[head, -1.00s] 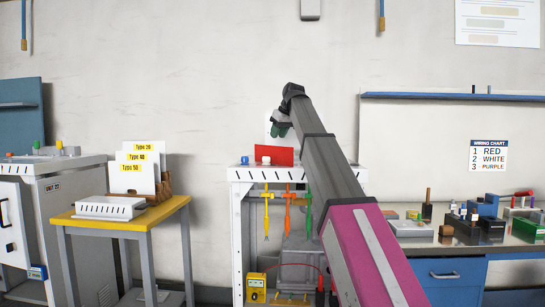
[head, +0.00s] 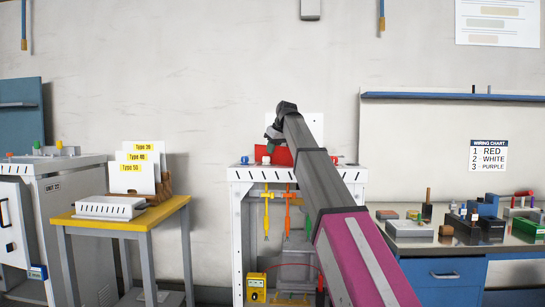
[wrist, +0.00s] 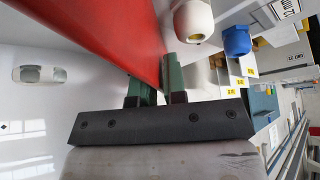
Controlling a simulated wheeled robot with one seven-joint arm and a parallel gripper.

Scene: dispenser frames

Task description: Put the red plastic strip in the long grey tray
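The red plastic strip (head: 261,154) stands on edge at the top of the white dispenser frame (head: 240,175). My arm hides its right part in the head view. In the wrist view the strip (wrist: 105,30) runs from the upper left down between the green fingers. My gripper (wrist: 160,80) has a finger close against each side of it, with only a thin gap filled by the strip. In the head view my gripper (head: 274,134) is just above the frame top. A pale slotted tray (head: 110,208) lies on the yellow table at left; I cannot tell if it is the long grey tray.
White (wrist: 193,22) and blue (wrist: 236,40) knobs sit close to the strip. Coloured tools hang below the frame top. Labelled cards (head: 138,172) stand behind the pale tray on the yellow table (head: 165,213). A workbench (head: 425,242) with blocks is at right.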

